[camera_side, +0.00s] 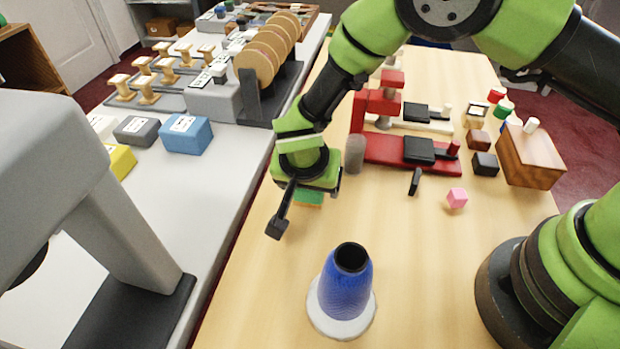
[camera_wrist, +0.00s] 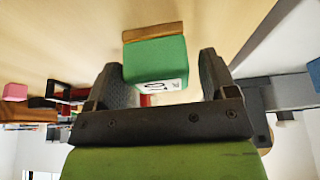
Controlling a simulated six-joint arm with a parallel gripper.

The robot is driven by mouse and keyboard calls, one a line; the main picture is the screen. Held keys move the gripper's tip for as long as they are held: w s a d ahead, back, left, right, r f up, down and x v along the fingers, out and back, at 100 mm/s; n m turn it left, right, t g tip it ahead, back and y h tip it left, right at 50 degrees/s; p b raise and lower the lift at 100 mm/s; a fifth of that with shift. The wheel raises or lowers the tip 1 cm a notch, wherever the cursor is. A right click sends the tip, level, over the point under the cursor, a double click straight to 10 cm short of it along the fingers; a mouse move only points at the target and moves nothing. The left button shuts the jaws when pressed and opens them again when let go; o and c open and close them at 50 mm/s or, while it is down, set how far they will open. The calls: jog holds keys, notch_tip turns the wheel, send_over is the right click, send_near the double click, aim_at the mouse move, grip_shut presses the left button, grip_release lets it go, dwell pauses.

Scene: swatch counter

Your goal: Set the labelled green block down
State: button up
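The green block (camera_wrist: 155,60) has a white label with dark marks on the face towards the wrist camera and a brown wood-coloured strip along its far edge. It sits between the two dark fingers of my gripper (camera_wrist: 161,72). The block reaches past the fingertips. The left finger appears close against it, and a narrow gap seems to show at the right finger. In the side view the block (camera_side: 309,198) shows just under my gripper (camera_side: 308,190), mostly hidden by it. I cannot tell whether its underside touches the table.
A blue cone-shaped spool (camera_side: 346,285) on a white base stands in front. A red fixture (camera_side: 385,150), a grey cylinder (camera_side: 354,155) and a pink block (camera_side: 457,198) lie behind and right. Blue (camera_side: 187,135), grey (camera_side: 137,130) and yellow (camera_side: 121,160) blocks sit on the left counter.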

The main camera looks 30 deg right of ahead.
jog(key=v, duration=1.2)
jog(key=s+d+r+y, duration=0.2)
jog(key=d+r, duration=0.5)
jog(key=r, duration=0.3)
jog(key=s+d+r+n+t+y, duration=0.1)
jog(key=s+d+r+n+t, duration=0.1)
jog(key=s+d+r, duration=0.2)
jog(key=s+d+r+n+t+y, duration=0.2)
jog(key=s+d+r+n, duration=0.1)
jog(key=s, duration=0.7)
jog(key=shift+s+d+r, duration=0.35)
jog(key=shift+d+r, duration=0.5)
jog(key=shift+d, duration=0.4)
